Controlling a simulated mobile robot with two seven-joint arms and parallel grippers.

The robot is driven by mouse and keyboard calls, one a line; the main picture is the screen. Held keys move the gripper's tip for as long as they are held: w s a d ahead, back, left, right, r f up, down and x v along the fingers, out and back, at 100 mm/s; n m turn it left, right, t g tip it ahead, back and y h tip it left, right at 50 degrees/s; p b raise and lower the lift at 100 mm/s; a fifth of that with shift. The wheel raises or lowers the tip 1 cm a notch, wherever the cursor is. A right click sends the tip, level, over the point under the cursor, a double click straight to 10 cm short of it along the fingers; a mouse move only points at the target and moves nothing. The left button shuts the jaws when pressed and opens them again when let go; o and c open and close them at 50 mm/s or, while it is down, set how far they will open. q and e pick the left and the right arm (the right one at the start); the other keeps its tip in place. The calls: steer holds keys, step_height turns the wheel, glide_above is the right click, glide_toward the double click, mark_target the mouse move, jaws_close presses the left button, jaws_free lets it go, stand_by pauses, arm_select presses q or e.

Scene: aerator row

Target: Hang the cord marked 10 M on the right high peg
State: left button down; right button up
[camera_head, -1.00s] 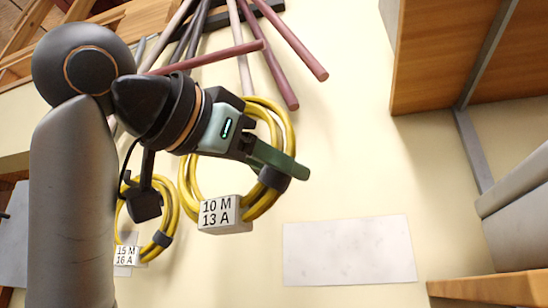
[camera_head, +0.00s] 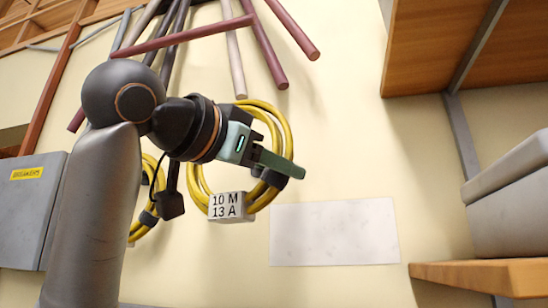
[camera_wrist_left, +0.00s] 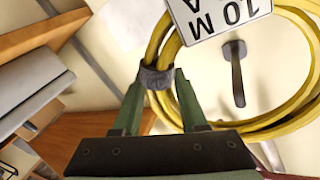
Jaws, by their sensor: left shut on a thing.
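The yellow coiled cord (camera_head: 282,118) carries a white tag marked 10 M 13 A (camera_head: 231,206). My left gripper (camera_head: 281,168) is shut on the cord's dark wrap, and the coil hangs from it in front of the wall. In the left wrist view, the green fingers (camera_wrist_left: 166,105) close around the grey wrap (camera_wrist_left: 157,77), with the tag upside down (camera_wrist_left: 222,12). A dark peg (camera_wrist_left: 237,80) shows within the coil's outline there; I cannot tell whether it passes through. My right gripper is not in view.
Another yellow cord (camera_head: 150,205) hangs behind my left arm, partly hidden. A grey box marked BREAKERS (camera_head: 28,210) is at the left. A blank white sheet (camera_head: 335,232) is on the wall. Wooden shelves (camera_head: 480,275) with a grey bin (camera_head: 510,200) stand right.

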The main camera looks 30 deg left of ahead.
arm_select(q)
steer(key=shift+w+a+f, duration=0.3)
steer(key=shift+w+f, duration=0.15)
steer(key=shift+w, duration=0.75)
steer(key=shift+w+a+f, duration=0.3)
steer(key=shift+w+f, duration=0.1)
steer(key=shift+w, duration=0.85)
steer(key=shift+w+a+f, duration=0.3)
steer(key=shift+w+f, duration=0.15)
steer(key=shift+w, duration=0.75)
steer(key=c, duration=0.5)
jaws_free()
steer(key=shift+f, duration=0.1)
steer(key=shift+o, duration=0.7)
steer(key=shift+f, duration=0.15)
